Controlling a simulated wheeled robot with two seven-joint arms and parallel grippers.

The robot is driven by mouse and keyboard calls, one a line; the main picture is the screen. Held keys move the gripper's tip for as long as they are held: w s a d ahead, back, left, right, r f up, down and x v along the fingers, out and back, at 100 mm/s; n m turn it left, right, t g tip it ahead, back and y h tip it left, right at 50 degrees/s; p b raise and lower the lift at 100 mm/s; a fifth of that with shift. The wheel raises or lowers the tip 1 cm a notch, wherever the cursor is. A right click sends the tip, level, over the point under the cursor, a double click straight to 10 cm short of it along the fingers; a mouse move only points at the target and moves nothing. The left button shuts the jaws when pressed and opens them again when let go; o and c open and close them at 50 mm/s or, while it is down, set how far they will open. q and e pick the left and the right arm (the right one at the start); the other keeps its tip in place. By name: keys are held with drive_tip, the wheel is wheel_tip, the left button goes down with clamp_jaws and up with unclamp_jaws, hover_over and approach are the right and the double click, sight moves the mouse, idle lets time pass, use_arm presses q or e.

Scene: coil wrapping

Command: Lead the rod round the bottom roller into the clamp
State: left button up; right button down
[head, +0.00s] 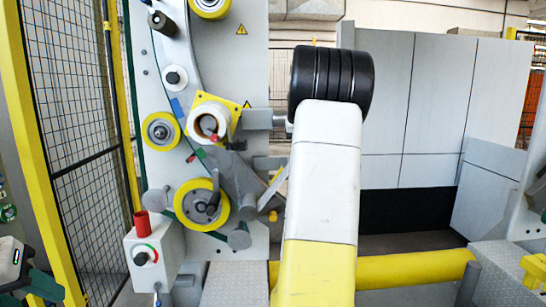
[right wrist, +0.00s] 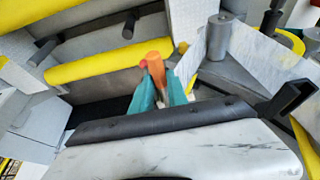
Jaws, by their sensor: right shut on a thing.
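My right gripper (right wrist: 160,90) shows its teal fingers in the right wrist view, shut on an orange rod (right wrist: 155,62) with a red end. A pale sheet (right wrist: 192,62) stretches beside the rod toward a grey roller (right wrist: 216,36). The bottom roller (head: 219,207), with a yellow rim, sits low on the machine panel, left of that end. I cannot tell which part is the clamp. My left gripper (head: 42,286) is partly visible at the lower left edge, its jaws unclear.
The grey machine panel (head: 257,75) carries several rollers and posts. A control box (head: 146,255) with a red cylinder stands at its lower left. A yellow tube (head: 415,270) crosses low on the right. A mesh fence (head: 75,120) stands at left.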

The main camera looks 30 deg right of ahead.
drive_tip(key=shift+f, duration=1.9)
drive_tip(key=c, duration=1.2)
unclamp_jaws()
drive_tip(key=v, duration=0.7)
drive_tip(key=shift+s+a+r, duration=0.1)
drive_tip(key=shift+r, duration=0.3)
